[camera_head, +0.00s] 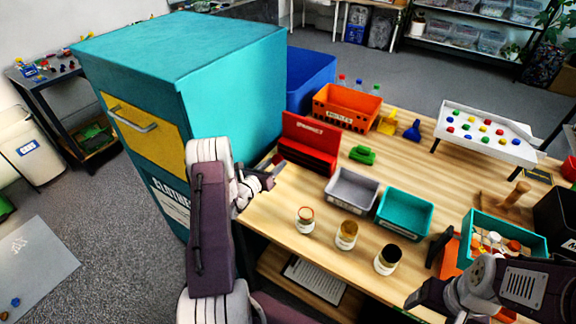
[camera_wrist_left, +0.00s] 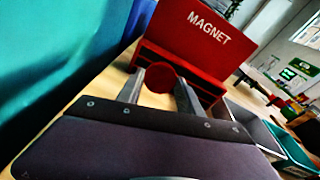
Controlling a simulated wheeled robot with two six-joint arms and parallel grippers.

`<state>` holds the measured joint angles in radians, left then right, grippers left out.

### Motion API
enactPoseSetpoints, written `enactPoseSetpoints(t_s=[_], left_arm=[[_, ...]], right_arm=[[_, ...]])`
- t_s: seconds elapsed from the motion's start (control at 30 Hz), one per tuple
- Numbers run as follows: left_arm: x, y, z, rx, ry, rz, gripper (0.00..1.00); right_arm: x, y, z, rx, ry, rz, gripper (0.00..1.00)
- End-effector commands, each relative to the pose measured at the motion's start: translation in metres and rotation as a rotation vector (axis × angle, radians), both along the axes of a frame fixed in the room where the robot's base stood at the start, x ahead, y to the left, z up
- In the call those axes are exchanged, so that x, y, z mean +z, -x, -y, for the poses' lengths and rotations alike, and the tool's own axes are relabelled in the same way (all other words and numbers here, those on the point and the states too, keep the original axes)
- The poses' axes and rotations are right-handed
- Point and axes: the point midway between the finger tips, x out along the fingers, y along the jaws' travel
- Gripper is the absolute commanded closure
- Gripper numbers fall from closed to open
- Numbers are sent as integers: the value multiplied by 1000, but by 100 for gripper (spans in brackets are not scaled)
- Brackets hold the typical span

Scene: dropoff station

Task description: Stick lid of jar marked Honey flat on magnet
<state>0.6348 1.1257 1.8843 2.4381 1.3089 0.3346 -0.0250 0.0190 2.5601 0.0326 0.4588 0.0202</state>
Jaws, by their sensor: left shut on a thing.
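The red magnet (camera_head: 312,140) stands on the table beside the turquoise bin, with an upright lettered panel and a lower ledge. In the left wrist view the magnet (camera_wrist_left: 208,38) is straight ahead. My left gripper (camera_head: 270,177) is at the table's left edge, just in front of the magnet. It is shut on a round dark red lid (camera_wrist_left: 160,78), seen between the fingers; I cannot tell whether it touches the magnet. Three jars stand near the front edge: one with a reddish rim (camera_head: 305,221), a golden one (camera_head: 346,236) and a dark-topped one (camera_head: 387,260). Their labels are unreadable.
A grey bin (camera_head: 351,204) and a teal bin (camera_head: 428,219) stand behind the jars. A green object (camera_head: 362,155) lies right of the magnet. An orange crate (camera_head: 347,92) is behind. The tall turquoise bin (camera_head: 190,50) rises close on the left. My right arm is at lower right.

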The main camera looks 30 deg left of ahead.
Motion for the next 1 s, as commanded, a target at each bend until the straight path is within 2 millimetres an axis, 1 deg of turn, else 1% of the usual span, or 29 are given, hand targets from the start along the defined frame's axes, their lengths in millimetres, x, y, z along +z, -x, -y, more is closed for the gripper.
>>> enactPoseSetpoints(t_s=[0.17, 0.33, 0.83, 1.0], left_arm=[[-2, 1, -3, 15, 1, 6, 100], [-8, -5, -2, 13, -1, 7, 100], [-34, -39, 1, 12, 0, 6, 100], [-33, -53, 2, 11, 0, 7, 100]], right_arm=[[0, 0, 0, 0, 0, 0, 24], [-7, 0, 0, 0, 0, 0, 24], [-35, 0, 0, 0, 0, 0, 24], [-43, 0, 0, 0, 0, 0, 24]])
